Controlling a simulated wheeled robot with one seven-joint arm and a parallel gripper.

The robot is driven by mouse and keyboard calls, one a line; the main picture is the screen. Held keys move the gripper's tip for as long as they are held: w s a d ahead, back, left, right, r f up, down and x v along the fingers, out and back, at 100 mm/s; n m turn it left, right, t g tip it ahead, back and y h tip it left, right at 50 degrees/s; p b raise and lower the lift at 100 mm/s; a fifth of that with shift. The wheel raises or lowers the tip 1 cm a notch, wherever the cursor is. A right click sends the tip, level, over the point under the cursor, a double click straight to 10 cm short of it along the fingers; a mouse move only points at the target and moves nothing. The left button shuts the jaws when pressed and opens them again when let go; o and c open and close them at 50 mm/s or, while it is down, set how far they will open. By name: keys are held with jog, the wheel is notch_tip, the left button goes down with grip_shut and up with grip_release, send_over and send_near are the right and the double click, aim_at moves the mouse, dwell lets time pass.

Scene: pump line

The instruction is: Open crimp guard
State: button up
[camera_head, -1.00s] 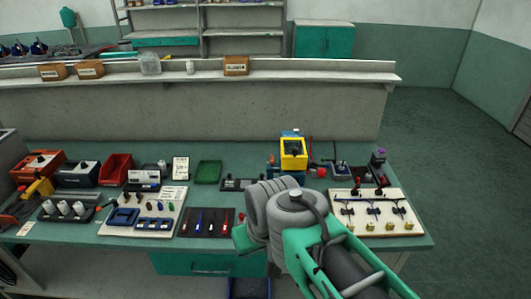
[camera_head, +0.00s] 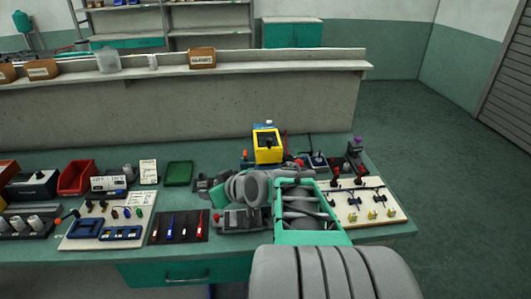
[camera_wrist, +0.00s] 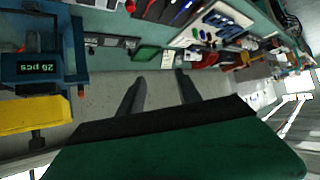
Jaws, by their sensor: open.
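The crimp machine shows in the head view at the back right of the bench. Its yellow guard (camera_head: 268,156) has a dark window and sits over the blue body. In the wrist view, which looks upside down, the blue machine body (camera_wrist: 52,68) with a "20 pcs" display is at the left, and the yellow guard (camera_wrist: 30,115) is beside it. My gripper shows in the wrist view (camera_wrist: 157,82) with its two fingers apart and nothing between them. It is apart from the guard.
A pale board with cables and yellow connectors (camera_head: 362,205) lies at the right. A green tray (camera_head: 178,174), a red bin (camera_head: 77,178) and a dark mat with pens (camera_head: 178,227) lie to the left. A low wall with a shelf (camera_head: 180,69) stands behind the bench.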

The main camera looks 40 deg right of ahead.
jog(key=d+m+t+h+b, duration=0.1)
jog(key=d+t, duration=0.2)
jog(key=d, duration=0.5)
jog(key=m+t+h+b, duration=0.1)
jog(key=m+t+h, duration=0.2)
jog(key=h, duration=0.2)
send_near(271, 143)
jog(key=x, duration=0.4)
jog(key=p+x, duration=0.2)
jog(key=x, duration=0.5)
jog(key=shift+w, duration=0.1)
jog(key=shift+c, duration=0.3)
grip_shut()
